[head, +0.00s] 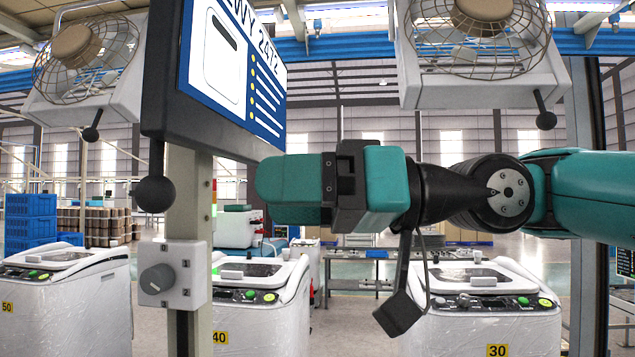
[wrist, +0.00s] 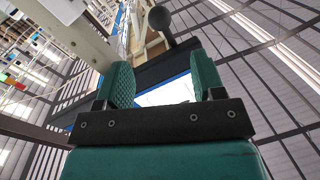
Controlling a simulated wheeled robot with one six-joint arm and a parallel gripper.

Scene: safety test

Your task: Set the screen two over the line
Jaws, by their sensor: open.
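The screen (head: 232,60) hangs large at the upper middle of the head view, with a dark frame and a blue and white display. A rod ending in a black ball knob (head: 155,194) hangs from its lower left. My gripper (head: 258,190) is right of the knob, pointing left just below the screen and apart from the knob. In the wrist view my two teal fingers (wrist: 162,80) are open and empty. The black ball (wrist: 158,18) shows beyond their tips, and part of the screen's white face (wrist: 165,92) shows between them.
A grey rotary dial (head: 157,279) sits in a white box on the post below the screen. Caged fans hang at left (head: 85,55) and right (head: 480,40), each with a ball knob. White machines numbered 50 (head: 65,300), 40 (head: 255,310) and 30 (head: 485,320) stand below.

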